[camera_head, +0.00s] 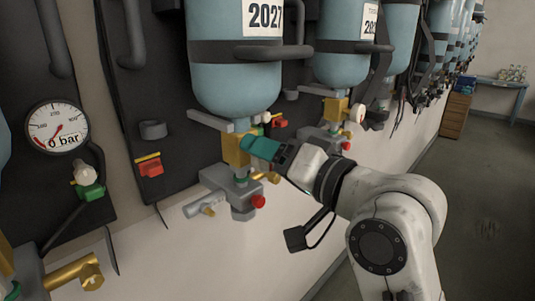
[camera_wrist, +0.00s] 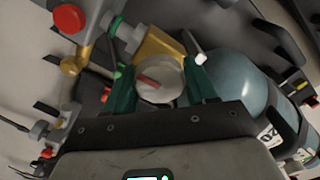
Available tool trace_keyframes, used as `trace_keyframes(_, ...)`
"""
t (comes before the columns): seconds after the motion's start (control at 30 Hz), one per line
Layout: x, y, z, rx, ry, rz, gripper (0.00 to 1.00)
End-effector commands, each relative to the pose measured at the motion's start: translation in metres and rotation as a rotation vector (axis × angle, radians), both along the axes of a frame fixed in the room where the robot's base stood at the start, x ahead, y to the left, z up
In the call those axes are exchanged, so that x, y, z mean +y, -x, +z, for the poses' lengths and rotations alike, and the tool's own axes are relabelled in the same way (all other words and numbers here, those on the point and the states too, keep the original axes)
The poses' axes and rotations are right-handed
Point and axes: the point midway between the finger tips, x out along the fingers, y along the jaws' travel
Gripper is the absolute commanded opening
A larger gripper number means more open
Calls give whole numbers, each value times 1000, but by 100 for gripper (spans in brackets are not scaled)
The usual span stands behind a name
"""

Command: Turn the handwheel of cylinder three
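My gripper (camera_head: 258,152) is at the brass valve (camera_head: 235,150) under the blue cylinder (camera_head: 236,72) labelled 2027 in the head view. In the wrist view its two teal fingers (camera_wrist: 161,82) stand apart, one on each side of a round pale disc with a red mark (camera_wrist: 160,80). The disc sits in front of the brass valve body (camera_wrist: 157,45) and looks like the handwheel. The fingers lie close to its rim; I cannot tell whether they press on it. In the head view the gripper hides the disc. No cylinder number three is readable.
A grey block with a red knob (camera_head: 258,201) hangs below the valve. A pressure gauge (camera_head: 58,127) is at the left, its needle low. More blue cylinders (camera_head: 347,55) line the wall to the right. The floor (camera_head: 480,200) at the right is clear.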

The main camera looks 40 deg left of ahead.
Motion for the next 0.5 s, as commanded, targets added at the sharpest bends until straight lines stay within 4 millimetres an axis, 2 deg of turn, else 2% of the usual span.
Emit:
trace_keyframes(0.03, 0, 0, 0, 0, 1, -1, 49)
trace_keyframes(0.3, 0, 0, -1, 1, 1, 0, 25)
trace_keyframes(0.5, 0, 0, -1, -17, 3, 0, 25)
